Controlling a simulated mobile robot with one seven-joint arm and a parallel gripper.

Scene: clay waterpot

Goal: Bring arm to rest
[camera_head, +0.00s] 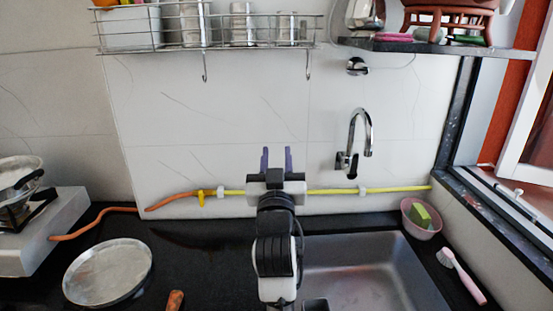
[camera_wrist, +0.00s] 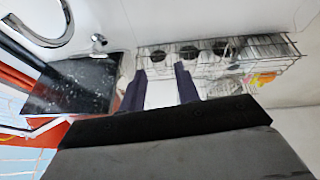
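My gripper (camera_head: 276,160) is raised in front of the white tiled wall, left of the tap, with its two purple-grey fingers pointing up. The fingers stand apart with a gap between them and nothing in it. In the wrist view my gripper (camera_wrist: 160,90) also shows spread fingers, with the white wall and the wire rack behind. My arm rises from the bottom middle of the head view, in front of the counter and the sink's left edge. No clay waterpot can be made out for certain in either view.
A steel sink (camera_head: 370,270) is at right, below a tap (camera_head: 358,135). A pink bowl (camera_head: 421,218) and pink brush (camera_head: 461,275) lie right of it. A metal plate (camera_head: 107,272) and stove (camera_head: 40,225) are left. A wire rack (camera_head: 215,45) and shelf (camera_head: 440,46) hang above.

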